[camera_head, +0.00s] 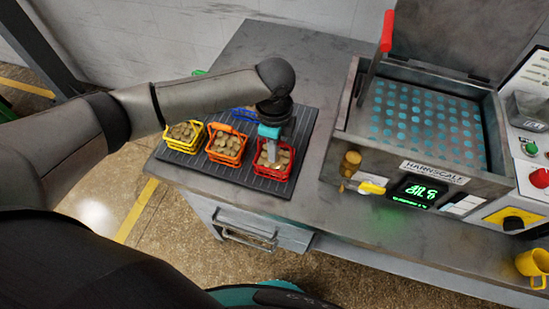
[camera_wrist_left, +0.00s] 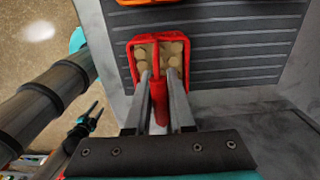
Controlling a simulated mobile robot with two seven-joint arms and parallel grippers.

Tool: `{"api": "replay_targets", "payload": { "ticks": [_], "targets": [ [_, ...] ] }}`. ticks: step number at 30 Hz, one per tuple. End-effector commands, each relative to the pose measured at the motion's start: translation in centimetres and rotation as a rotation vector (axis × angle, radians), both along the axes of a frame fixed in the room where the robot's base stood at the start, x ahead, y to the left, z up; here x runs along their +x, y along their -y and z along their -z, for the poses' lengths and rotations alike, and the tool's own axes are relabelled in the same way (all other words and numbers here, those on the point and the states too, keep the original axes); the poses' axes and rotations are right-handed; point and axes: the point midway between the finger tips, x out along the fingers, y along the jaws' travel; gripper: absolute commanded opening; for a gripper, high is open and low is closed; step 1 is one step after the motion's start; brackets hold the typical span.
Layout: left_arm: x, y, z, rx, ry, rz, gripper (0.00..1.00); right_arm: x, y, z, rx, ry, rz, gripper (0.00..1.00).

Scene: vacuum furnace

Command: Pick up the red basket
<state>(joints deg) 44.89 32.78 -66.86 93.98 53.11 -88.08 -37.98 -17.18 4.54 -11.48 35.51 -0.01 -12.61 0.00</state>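The red basket (camera_head: 274,160) stands at the front right of the dark ribbed mat (camera_head: 305,128) and holds several round tan pieces. It also shows in the left wrist view (camera_wrist_left: 133,62), with its handle (camera_wrist_left: 159,98) raised towards the camera. My left gripper (camera_head: 271,152) points down over it. In the left wrist view the gripper's two fingers (camera_wrist_left: 160,82) stand on either side of the red handle, with narrow gaps visible. A thin dark part at the left of that view looks like my right gripper (camera_wrist_left: 95,110); its fingers are too small to read.
An orange basket (camera_head: 226,146) and a yellow basket (camera_head: 184,136) stand left of the red one. A blue basket (camera_head: 242,113) is partly hidden behind my arm. A large open metal box (camera_head: 350,128) with a red-handled lever stands to the right. Bare table (camera_head: 325,200) lies between.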

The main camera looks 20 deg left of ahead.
Motion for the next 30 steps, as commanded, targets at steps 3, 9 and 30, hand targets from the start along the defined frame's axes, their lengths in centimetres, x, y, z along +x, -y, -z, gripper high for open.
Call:
{"api": "replay_targets", "payload": {
  "ticks": [3, 9, 30],
  "targets": [
    [0.01, 0.01, -0.03, 0.000, 0.000, 0.000, 0.07, -0.01, -0.02, 0.00, 0.000, 0.000, 0.000, 0.50],
    [0.01, 0.01, -0.03, 0.000, 0.000, 0.000, 0.00, -0.01, -0.02, 0.00, 0.000, 0.000, 0.000, 0.50],
    [0.01, 0.01, -0.04, 0.000, 0.000, 0.000, 0.00, -0.01, -0.01, -0.01, 0.000, 0.000, 0.001, 0.50]
  ]
}}
